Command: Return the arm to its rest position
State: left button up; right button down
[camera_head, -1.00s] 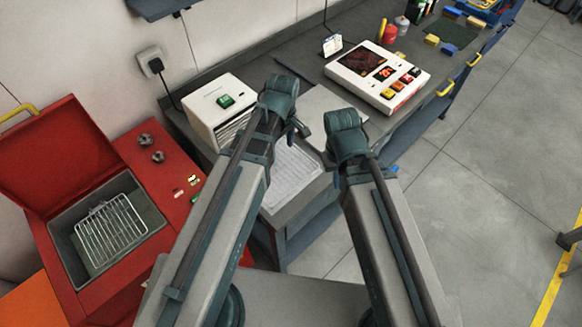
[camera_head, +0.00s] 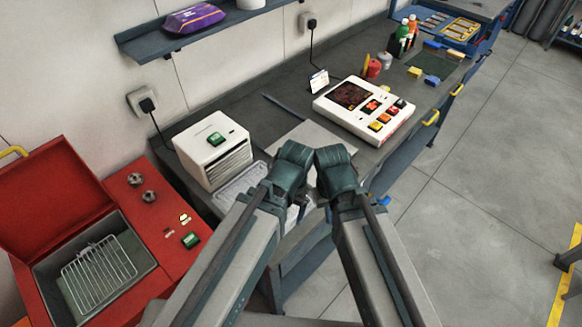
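My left arm comes in from the lower left, and its dark teal end (camera_head: 292,167) is over the front of the workbench. My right arm comes in from the lower right, and its teal end (camera_head: 336,170) is close beside the left one. The arm ends hide most of both grippers. I cannot make out the fingertips or see anything held.
A red machine with an open lid and a wire basket (camera_head: 98,270) stands at left. On the grey bench are a white box with a green switch (camera_head: 213,150) and a white control panel (camera_head: 363,110). A shelf (camera_head: 150,42) hangs above.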

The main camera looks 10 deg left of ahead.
notch_tip(320, 180, down, 9)
jog(key=b, duration=0.8)
jog(key=shift+r, duration=0.15)
